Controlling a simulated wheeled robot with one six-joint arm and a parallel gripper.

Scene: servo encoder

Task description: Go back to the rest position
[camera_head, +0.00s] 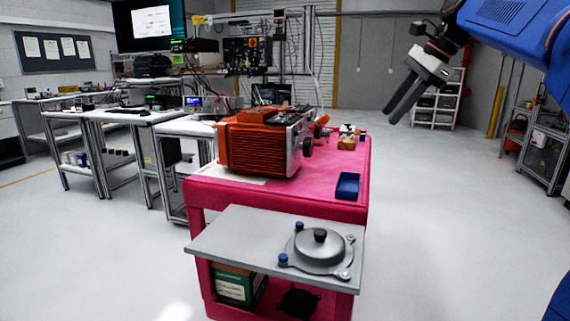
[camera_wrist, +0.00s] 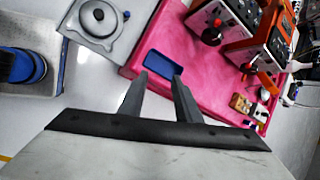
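My gripper (camera_head: 397,112) hangs in the air at the upper right of the head view, to the right of the pink cart (camera_head: 335,205) and above its height. In the wrist view, the two fingers of my gripper (camera_wrist: 159,80) stand apart with nothing between them. Behind the fingertips, at a distance, lies a small blue tray (camera_wrist: 165,64) on the cart; it also shows in the head view (camera_head: 347,186). My blue arm enters from the right edge of the head view.
An orange machine (camera_head: 255,148) stands on the cart. A grey plate (camera_head: 230,240) at the cart's front carries a round grey cover (camera_head: 318,253). Workbenches (camera_head: 105,118) stand at left, shelves (camera_head: 437,105) at the back right. The floor right of the cart is clear.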

